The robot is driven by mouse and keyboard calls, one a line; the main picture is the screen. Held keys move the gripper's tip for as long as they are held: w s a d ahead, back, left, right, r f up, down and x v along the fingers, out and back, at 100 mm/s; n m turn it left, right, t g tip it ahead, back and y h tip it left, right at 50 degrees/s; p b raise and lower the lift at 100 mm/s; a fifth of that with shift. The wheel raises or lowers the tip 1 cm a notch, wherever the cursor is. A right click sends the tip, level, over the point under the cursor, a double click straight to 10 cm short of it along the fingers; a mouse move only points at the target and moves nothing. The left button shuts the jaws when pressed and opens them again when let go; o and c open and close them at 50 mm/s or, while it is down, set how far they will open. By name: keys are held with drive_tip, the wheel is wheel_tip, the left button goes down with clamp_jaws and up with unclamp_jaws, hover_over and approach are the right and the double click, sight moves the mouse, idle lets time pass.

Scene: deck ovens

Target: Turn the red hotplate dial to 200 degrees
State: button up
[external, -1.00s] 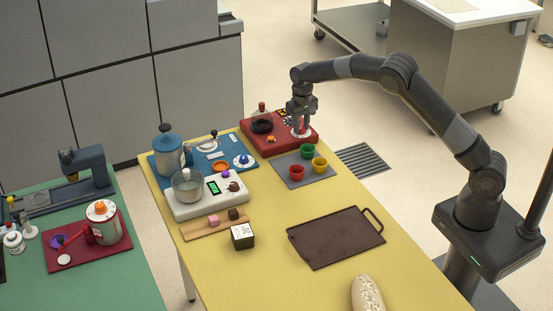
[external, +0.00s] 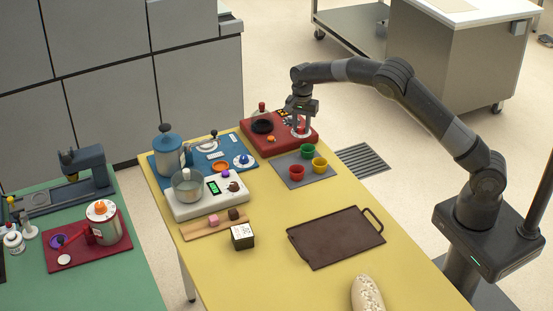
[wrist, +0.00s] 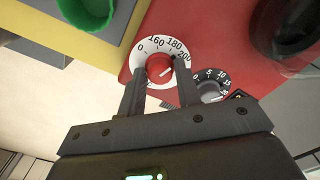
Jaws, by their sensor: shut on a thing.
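The red dial (wrist: 158,70) sits in a white scale ring (wrist: 149,45) marked 0, 160, 180 and 200. My gripper (wrist: 155,80) has one finger on each side of the dial and is shut on it. A short pale mark on the dial points toward the 200 side of the ring; the right finger partly covers that area, so the exact reading is unclear. In the external view, my gripper (external: 301,130) reaches down to the right part of the red hotplate unit (external: 283,145).
A grey timer dial (wrist: 210,90) with its own scale lies just right of the fingers. A dark round plate (external: 262,126) is on the same unit. Green (external: 306,151), yellow (external: 320,164) and red (external: 297,172) cups stand close in front on a grey mat.

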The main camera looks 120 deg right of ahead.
sight(301, 127)
drive_tip(key=shift+m, duration=1.5)
drive_tip(key=o, duration=1)
drive_tip(key=shift+c, duration=0.2)
wheel_tip(301, 127, up, 11)
drive_tip(key=shift+f, duration=0.1)
